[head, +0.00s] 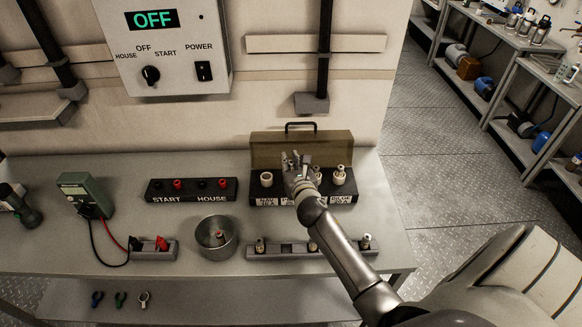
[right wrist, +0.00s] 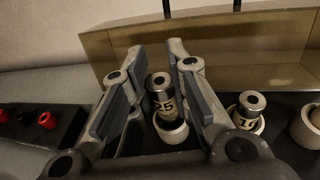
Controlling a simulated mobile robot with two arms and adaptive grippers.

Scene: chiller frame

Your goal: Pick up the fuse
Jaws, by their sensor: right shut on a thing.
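My right gripper (head: 293,163) is over the open fuse box (head: 263,199) on the bench. In the right wrist view its two fingers (right wrist: 163,90) stand on either side of a metal-capped fuse marked 25 (right wrist: 163,103), shut on it. The fuse stands upright in a pale round socket (right wrist: 173,132); I cannot tell whether it has lifted. A second fuse (right wrist: 247,112) stands in a socket to its right. In the head view the gripper hides the held fuse. Another fuse (head: 340,170) stands at the box's right end. My left gripper is not in view.
The box's raised lid (head: 270,151) stands behind the gripper. In front lie a metal bowl (head: 204,246) and a rail (head: 292,255) with several parts. A START/HOUSE terminal strip (head: 192,198) and green meter (head: 84,190) are left. The panel (head: 180,40) reads OFF.

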